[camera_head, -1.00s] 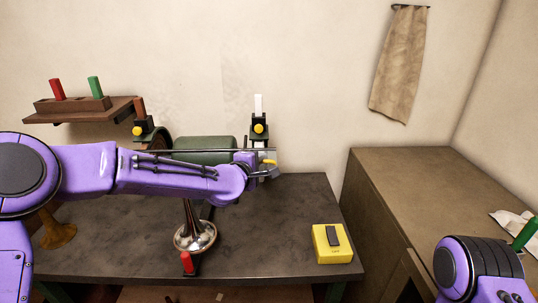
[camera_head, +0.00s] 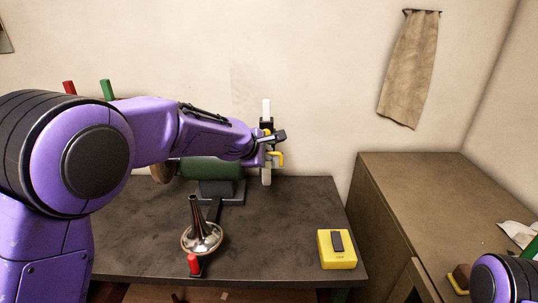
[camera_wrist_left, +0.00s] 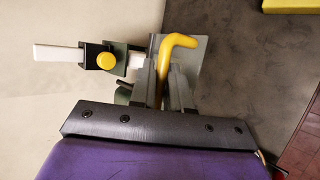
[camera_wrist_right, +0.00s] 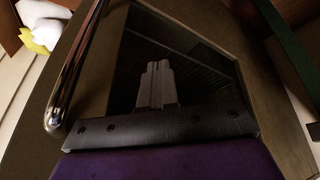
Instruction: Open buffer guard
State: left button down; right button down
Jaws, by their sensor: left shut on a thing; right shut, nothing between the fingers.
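The buffer (camera_head: 212,170), with a green body, stands at the back of the dark bench, partly hidden behind my left arm. A pale wheel (camera_head: 266,175) shows at its right end. My left gripper (camera_head: 270,147) is there, shut on the yellow bent handle (camera_head: 279,158). In the left wrist view the handle (camera_wrist_left: 178,42) rises between the fingers (camera_wrist_left: 162,85), beside a grey guard plate (camera_wrist_left: 201,55). How far the guard is tilted is unclear. My right gripper (camera_wrist_right: 156,85) is shut and empty over a dark area; only its arm shows in the head view.
A yellow switch box (camera_head: 337,250) sits at the right front. A brown cabinet (camera_head: 430,190) adjoins on the right. The bench between horn and box is clear.

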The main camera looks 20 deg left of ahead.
pick_arm(q)
jog(key=c, duration=1.2)
grip_release()
jog(key=shift+o, duration=0.2)
jog(key=shift+w+f, duration=0.1)
jog(key=v, duration=1)
jog(key=shift+b, duration=0.4)
